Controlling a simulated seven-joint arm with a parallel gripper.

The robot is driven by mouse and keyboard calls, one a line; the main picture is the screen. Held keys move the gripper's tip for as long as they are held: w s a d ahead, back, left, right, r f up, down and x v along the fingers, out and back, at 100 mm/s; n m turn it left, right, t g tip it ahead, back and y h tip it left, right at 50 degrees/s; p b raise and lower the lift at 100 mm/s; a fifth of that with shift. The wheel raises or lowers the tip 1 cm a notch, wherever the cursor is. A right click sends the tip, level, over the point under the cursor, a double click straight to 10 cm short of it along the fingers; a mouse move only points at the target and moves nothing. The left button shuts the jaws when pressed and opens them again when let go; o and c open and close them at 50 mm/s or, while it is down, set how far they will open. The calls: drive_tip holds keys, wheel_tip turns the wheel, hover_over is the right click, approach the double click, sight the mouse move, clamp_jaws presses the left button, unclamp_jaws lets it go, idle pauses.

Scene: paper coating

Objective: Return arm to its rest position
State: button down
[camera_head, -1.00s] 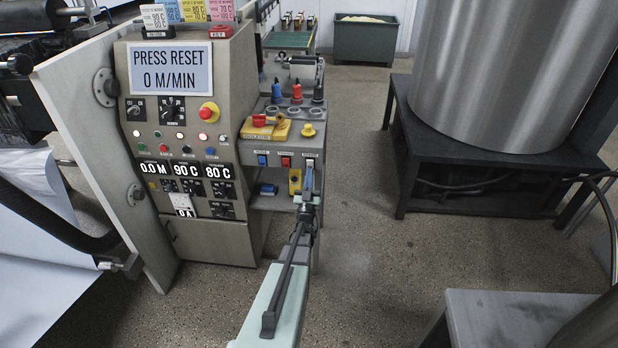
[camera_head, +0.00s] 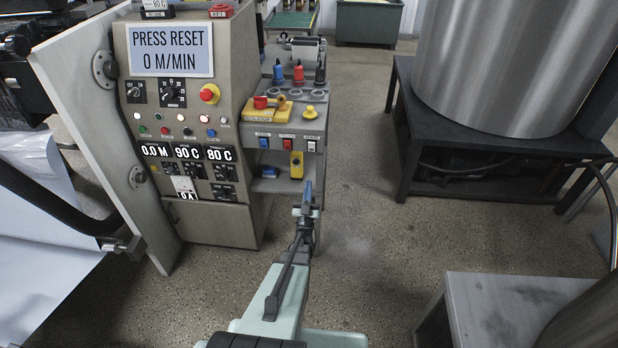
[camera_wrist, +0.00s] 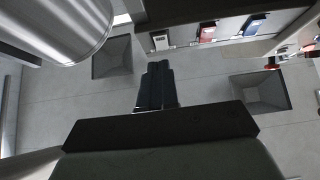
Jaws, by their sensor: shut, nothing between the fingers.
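My gripper (camera_head: 306,196) is in front of the control console, low beside its right-hand shelf unit. In the wrist view its dark fingers (camera_wrist: 156,86) are together with nothing between them. My arm reaches forward from the bottom middle of the head view. The gripper appears just below the yellow switch box on the console's side unit and apart from it.
The control console (camera_head: 188,120) stands at the left, with a side unit carrying an isolator (camera_head: 268,110) and rocker switches (camera_head: 287,143). A large metal drum (camera_head: 500,70) on a dark stand is at the right. A grey table (camera_head: 520,305) is at lower right. Open floor (camera_head: 360,200) lies between.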

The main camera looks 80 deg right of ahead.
drive_tip(key=shift+f+v, duration=0.2)
drive_tip(key=shift+v, duration=0.9)
drive_tip(key=shift+d, duration=0.15)
